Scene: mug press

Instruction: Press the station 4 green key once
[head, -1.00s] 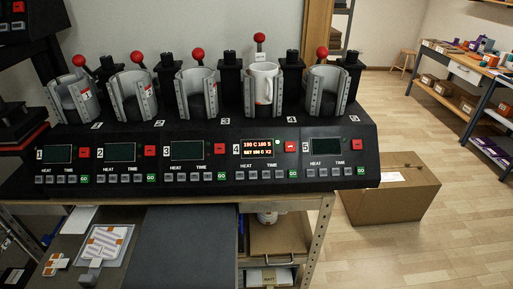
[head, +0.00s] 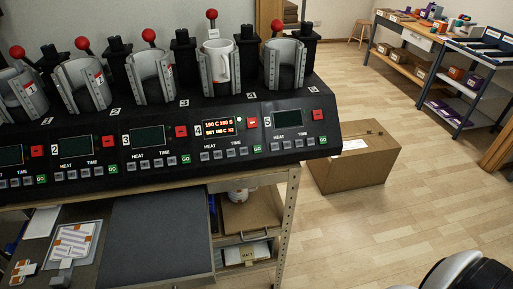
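The station 4 green key (head: 257,148), marked GO, is at the right end of that station's key row on the black press bank (head: 330,143). The station 4 display (head: 217,128) is lit with orange text. A red key (head: 252,122) sits to its right. A white mug (head: 221,68) stands in the station 4 clamp (head: 205,76), and the red-knobbed lever (head: 211,15) stands upright behind it. Nothing covers the green key. Neither of my grippers is in view.
The station 5 green key (head: 310,141) is a similar key to the right; its display (head: 288,118) is dark. A cardboard box (head: 352,165) stands on the floor right of the bench. A rounded white and black part, probably my arm, shows at lower right.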

